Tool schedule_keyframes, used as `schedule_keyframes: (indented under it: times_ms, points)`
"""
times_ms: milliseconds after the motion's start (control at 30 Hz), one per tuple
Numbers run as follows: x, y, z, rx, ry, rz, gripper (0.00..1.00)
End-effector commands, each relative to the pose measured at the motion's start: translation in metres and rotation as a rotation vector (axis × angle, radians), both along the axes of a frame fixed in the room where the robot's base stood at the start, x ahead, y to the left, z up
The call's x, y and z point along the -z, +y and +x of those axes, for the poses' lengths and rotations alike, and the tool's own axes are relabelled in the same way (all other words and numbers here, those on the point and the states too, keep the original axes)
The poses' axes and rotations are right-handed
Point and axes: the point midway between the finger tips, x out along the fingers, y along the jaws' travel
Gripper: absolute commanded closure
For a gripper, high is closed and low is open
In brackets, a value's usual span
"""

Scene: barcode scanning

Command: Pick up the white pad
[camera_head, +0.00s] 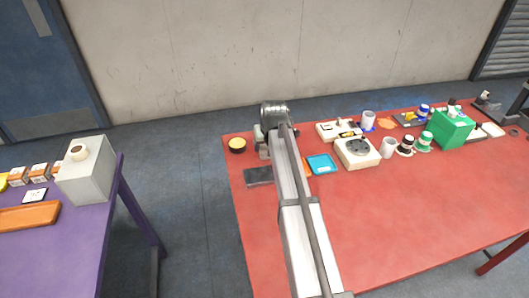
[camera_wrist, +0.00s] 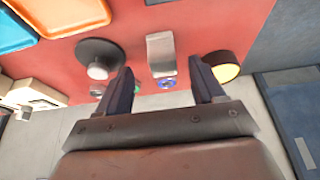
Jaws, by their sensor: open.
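A flat white piece that looks like the white pad (camera_head: 492,130) lies at the far right of the red table (camera_head: 400,220), right of a green box (camera_head: 450,128). I cannot be sure it is the pad. It does not show in the wrist view. My gripper (camera_wrist: 160,66) is open and empty, its two dark fingers spread apart. In the head view my arm hides the fingers, over the left part of the red table, far from the white piece.
In the wrist view, a grey block (camera_wrist: 160,52), a dark round base (camera_wrist: 99,58) and a yellow-topped dark cup (camera_wrist: 224,66) lie beyond the fingers. Cups and devices crowd the red table's back; its front is clear. A purple table (camera_head: 60,250) stands left across a gap.

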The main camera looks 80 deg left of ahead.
Motion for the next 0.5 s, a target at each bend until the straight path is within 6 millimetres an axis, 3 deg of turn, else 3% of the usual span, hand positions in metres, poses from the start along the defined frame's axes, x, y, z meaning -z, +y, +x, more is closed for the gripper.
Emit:
schedule_keyframes:
  times_ms: [300, 500]
  points:
    - [0.035, 0.018, -0.003, 0.000, 0.000, 0.000, 0.32]
    - [0.041, 0.020, -0.004, 0.000, 0.000, 0.001, 0.32]
